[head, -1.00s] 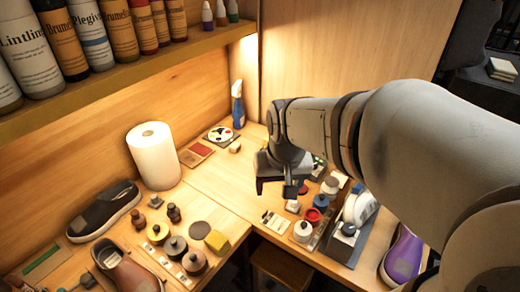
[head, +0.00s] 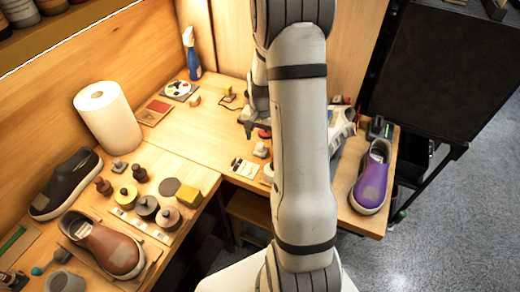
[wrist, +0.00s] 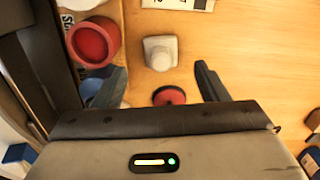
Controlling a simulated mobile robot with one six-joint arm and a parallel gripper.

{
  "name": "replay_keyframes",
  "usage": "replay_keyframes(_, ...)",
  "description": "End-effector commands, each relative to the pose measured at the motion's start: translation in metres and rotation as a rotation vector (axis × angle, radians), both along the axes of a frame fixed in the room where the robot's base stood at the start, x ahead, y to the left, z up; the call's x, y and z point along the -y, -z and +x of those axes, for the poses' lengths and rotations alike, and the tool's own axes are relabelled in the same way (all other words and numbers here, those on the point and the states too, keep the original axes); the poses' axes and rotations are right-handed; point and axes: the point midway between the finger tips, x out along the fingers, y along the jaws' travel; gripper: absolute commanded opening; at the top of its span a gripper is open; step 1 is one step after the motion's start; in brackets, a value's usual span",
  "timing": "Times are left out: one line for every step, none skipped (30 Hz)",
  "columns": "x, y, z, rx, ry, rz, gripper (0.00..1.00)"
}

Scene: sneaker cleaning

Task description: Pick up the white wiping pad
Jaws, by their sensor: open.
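A small white block with rounded edges, which looks like the white wiping pad (wrist: 160,53), lies on the wooden bench in the wrist view. It also shows in the head view (head: 261,150), just left of my arm. My gripper (wrist: 160,84) is open and empty, its fingers apart. The white block is beyond the fingertips, roughly centred between them and not touching either. A red round piece (wrist: 169,95) shows between the fingers, close to the gripper body. In the head view my arm hides much of the gripper and the bench behind it.
A red round jar (wrist: 93,42) stands left of the white block. A paper roll (head: 108,118), a spray bottle (head: 191,55), a brown shoe (head: 105,243) and a purple shoe (head: 371,177) stand on the bench. Bare wood lies right of the block in the wrist view.

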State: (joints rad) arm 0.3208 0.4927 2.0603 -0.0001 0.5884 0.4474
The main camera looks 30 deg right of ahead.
Motion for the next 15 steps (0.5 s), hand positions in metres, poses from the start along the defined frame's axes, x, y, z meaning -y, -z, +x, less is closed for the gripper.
replay_keyframes(0.000,0.005,-0.001,-0.004,0.000,0.001,0.67)
replay_keyframes(0.000,0.008,-0.001,-0.004,-0.001,0.001,0.67)
replay_keyframes(0.000,0.013,-0.001,-0.003,-0.001,0.001,0.67)
replay_keyframes(-0.001,0.017,-0.001,-0.005,-0.001,0.002,0.67)
replay_keyframes(-0.001,0.021,-0.001,-0.005,-0.001,0.002,0.67)
replay_keyframes(-0.001,0.027,-0.001,-0.004,-0.001,0.001,0.67)
replay_keyframes(-0.001,0.031,-0.001,-0.005,-0.001,0.002,0.67)
replay_keyframes(-0.001,0.036,-0.001,-0.004,-0.001,0.001,0.67)
replay_keyframes(-0.001,0.041,-0.001,-0.004,-0.001,0.001,0.67)
replay_keyframes(-0.001,0.045,-0.001,-0.004,-0.001,0.001,0.67)
replay_keyframes(0.000,0.047,0.000,-0.002,-0.001,0.001,0.67)
replay_keyframes(0.000,0.050,0.000,-0.002,-0.001,0.001,0.67)
replay_keyframes(0.000,0.052,0.000,-0.002,-0.001,0.001,0.67)
replay_keyframes(0.000,0.053,0.000,-0.002,-0.001,0.001,0.67)
replay_keyframes(0.000,0.054,0.000,-0.001,-0.001,0.001,0.67)
